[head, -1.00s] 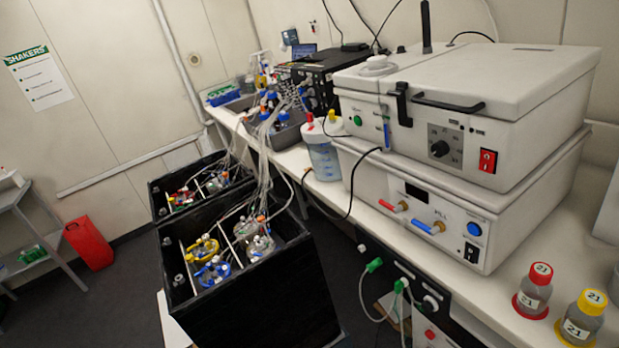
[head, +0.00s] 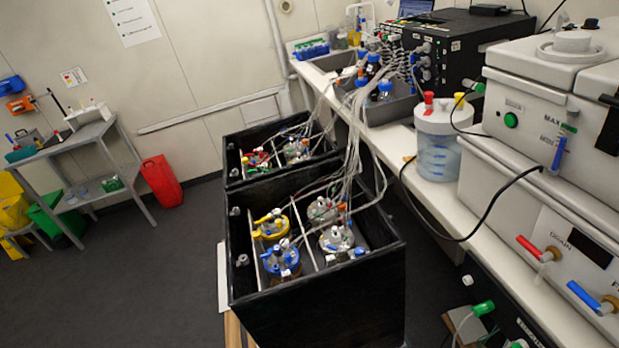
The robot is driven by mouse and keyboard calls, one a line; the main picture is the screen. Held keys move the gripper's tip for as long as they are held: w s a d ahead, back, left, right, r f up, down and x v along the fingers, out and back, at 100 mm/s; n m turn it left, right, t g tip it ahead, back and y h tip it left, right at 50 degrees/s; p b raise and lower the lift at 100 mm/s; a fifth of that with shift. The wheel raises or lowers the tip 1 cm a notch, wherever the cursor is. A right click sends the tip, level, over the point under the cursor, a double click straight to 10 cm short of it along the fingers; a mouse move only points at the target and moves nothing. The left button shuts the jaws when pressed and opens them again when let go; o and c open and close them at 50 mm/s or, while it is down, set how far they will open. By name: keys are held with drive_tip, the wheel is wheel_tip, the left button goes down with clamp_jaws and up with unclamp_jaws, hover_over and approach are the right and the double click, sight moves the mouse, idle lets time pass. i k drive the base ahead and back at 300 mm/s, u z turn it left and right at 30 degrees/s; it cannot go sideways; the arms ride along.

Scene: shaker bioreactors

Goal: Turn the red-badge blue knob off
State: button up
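I cannot make out a blue knob with a red badge in this view. A blue valve handle (head: 583,295) sits low on the white machine at the right edge, beside a brass fitting. A red valve handle (head: 529,246) is to its upper left, near a "DRAIN" label. Blue caps also show on bottles (head: 374,62) at the back bench and on a vessel (head: 281,257) in the near black box; any badges there are too small to tell. My gripper is not in view.
The near black box (head: 320,304) and far black box (head: 232,158) stand mid-floor, with tubes running to the black unit (head: 455,52). A clear jug (head: 437,150) stands on the bench. A red can (head: 162,182) and grey shelf (head: 132,179) are left. Floor (head: 150,280) there is clear.

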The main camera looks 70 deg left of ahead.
sight(359, 250)
drive_tip(key=u, duration=1.35)
drive_tip(key=i, duration=1.05)
drive_tip(key=z, duration=0.05)
